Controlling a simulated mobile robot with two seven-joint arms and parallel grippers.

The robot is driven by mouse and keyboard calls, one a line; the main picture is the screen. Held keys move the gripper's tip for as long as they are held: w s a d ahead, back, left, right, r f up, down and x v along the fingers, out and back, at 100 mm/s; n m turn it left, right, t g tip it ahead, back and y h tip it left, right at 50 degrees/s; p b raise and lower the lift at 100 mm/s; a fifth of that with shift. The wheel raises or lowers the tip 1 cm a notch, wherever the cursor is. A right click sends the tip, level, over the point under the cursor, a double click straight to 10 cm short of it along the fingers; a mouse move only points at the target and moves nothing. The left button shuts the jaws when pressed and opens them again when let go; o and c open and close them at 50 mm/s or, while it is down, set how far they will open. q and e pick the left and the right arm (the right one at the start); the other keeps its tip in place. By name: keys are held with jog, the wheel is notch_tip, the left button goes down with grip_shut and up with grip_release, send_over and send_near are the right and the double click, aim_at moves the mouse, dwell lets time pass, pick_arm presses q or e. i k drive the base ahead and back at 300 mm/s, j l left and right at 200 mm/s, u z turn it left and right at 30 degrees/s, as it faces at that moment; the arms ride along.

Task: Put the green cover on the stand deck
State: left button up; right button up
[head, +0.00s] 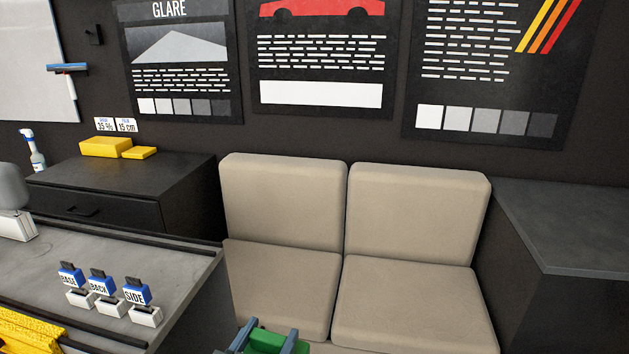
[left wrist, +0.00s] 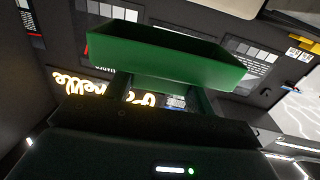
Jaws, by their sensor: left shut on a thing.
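The green cover (head: 264,342) shows at the bottom edge of the head view, partly cut off, between the fingers of my left gripper (head: 267,336). In the left wrist view the green cover (left wrist: 165,58) is a long, trough-like piece with raised walls. My left gripper (left wrist: 160,98) is shut on it and holds it in front of the beige seat, clear of any surface that I can see. I cannot make out a stand deck for certain in these views. My right gripper is in neither view.
A grey worktop (head: 190,262) at left carries several small blue-and-white labelled blocks (head: 104,288) and a yellow piece (head: 28,333). A black cabinet (head: 130,175) holds yellow blocks (head: 105,146) and a spray bottle (head: 33,150). A beige two-seat sofa (head: 400,285) and a dark counter (head: 575,235) stand beyond.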

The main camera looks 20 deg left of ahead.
aim_at(66, 287)
jog(key=i+l+u, duration=0.1)
jog(key=u, duration=0.25)
jog(key=i+l+u, duration=0.1)
jog(key=l+u, duration=0.25)
jog(key=i+l+u, duration=0.1)
jog(key=u, duration=0.3)
jog(key=i+l+u, duration=0.1)
jog(key=l+u, duration=0.65)
jog(key=l, duration=0.1)
